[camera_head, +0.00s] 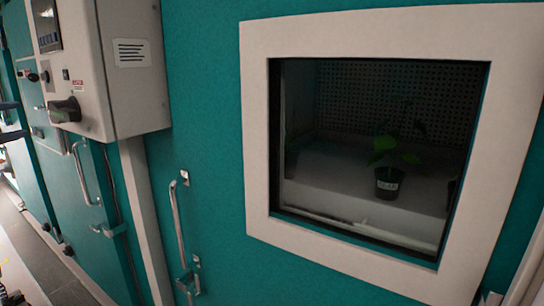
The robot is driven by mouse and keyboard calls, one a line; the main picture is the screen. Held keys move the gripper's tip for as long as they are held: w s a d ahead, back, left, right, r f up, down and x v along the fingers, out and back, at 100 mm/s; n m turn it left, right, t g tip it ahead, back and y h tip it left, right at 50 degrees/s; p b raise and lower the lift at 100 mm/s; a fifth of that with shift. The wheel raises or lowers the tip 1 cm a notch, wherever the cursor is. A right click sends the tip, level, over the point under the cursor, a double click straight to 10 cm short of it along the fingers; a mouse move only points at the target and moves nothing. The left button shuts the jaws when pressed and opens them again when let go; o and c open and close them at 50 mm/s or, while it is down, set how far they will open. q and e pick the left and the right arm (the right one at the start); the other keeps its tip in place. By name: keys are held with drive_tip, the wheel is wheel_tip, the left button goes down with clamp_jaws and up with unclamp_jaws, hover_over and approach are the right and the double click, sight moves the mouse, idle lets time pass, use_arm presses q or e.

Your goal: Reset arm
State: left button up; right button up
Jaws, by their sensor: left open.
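Only a small dark part of my left gripper (12,297) shows, at the lower left corner of the head view. It is open, and I see nothing held in it. It is low and well apart from the chamber door and its window. Most of my left arm is outside the picture. I cannot make out my right gripper.
A teal chamber door (205,150) with a white-framed window (390,28) fills the middle and right. Behind the glass, a potted plant (388,184) stands on a pale shelf. A long metal handle (179,230) and a grey control box (125,85) stick out. Floor (50,270) shows at lower left.

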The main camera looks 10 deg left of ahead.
use_arm(q)
drive_tip(key=d+f+n+y, duration=0.3)
drive_tip(key=d+f+n, duration=0.15)
drive_tip(key=f, duration=0.75)
drive_tip(key=s+d+f+n+y, duration=0.1)
drive_tip(key=d+f+n+y, duration=0.4)
drive_tip(key=f, duration=0.8)
drive_tip(key=d+f+n+y, duration=0.1)
drive_tip(key=d+f+n, duration=0.4)
drive_tip(key=f, duration=0.7)
drive_tip(key=s+d+f+n+g+h, duration=0.2)
drive_tip(key=s+d+f+n+g, duration=0.3)
drive_tip(key=s+d+f, duration=1.4)
wheel_tip(320, 180, down, 2)
drive_tip(key=d+n, duration=0.2)
drive_tip(key=d, duration=0.1)
drive_tip(key=shift+f, duration=0.25)
